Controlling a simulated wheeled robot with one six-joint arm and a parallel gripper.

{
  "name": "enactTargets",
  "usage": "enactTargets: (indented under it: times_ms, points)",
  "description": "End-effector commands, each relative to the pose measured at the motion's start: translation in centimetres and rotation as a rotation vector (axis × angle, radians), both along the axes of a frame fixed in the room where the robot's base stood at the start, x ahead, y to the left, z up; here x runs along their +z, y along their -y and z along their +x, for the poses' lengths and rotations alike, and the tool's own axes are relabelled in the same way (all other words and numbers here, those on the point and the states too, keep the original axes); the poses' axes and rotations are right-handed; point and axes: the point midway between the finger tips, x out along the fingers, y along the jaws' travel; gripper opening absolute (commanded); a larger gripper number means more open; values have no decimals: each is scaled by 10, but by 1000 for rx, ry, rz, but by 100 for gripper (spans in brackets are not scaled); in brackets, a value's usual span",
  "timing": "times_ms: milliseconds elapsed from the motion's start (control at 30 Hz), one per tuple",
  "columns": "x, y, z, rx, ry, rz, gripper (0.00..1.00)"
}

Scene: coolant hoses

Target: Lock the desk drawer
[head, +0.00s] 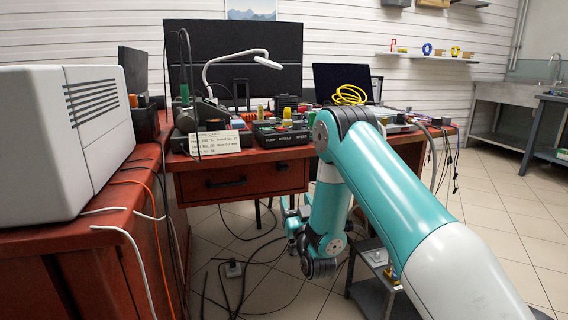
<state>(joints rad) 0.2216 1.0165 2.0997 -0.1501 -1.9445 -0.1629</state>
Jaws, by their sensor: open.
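The desk drawer (252,183) is a red-brown front under the desk top, left of my arm in the head view. It has a dark bar handle (226,182) and looks closed, flush with the desk. A small dark mark (283,167) shows near its upper right corner; I cannot tell whether it is the lock. No key can be made out. My arm bends down in front of the desk. My gripper (291,205) is small and partly hidden beside my wrist, below and right of the drawer; it is open, and nothing is visible in it.
A large white box-shaped machine (80,140) stands on the left desk. A control box with knobs (282,134) and a note card (215,142) sit above the drawer. Loose cables hang and lie on the floor. A low dark stand (378,275) is behind my arm.

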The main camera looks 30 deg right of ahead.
Motion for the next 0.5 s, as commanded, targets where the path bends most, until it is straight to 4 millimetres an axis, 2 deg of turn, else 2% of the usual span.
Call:
enactTargets:
  times_ms: [300, 500]
  points:
    - [26, 20, 66, 0, 4, 0, 62]
    - [44, 28, 97, -1, -3, 2, 62]
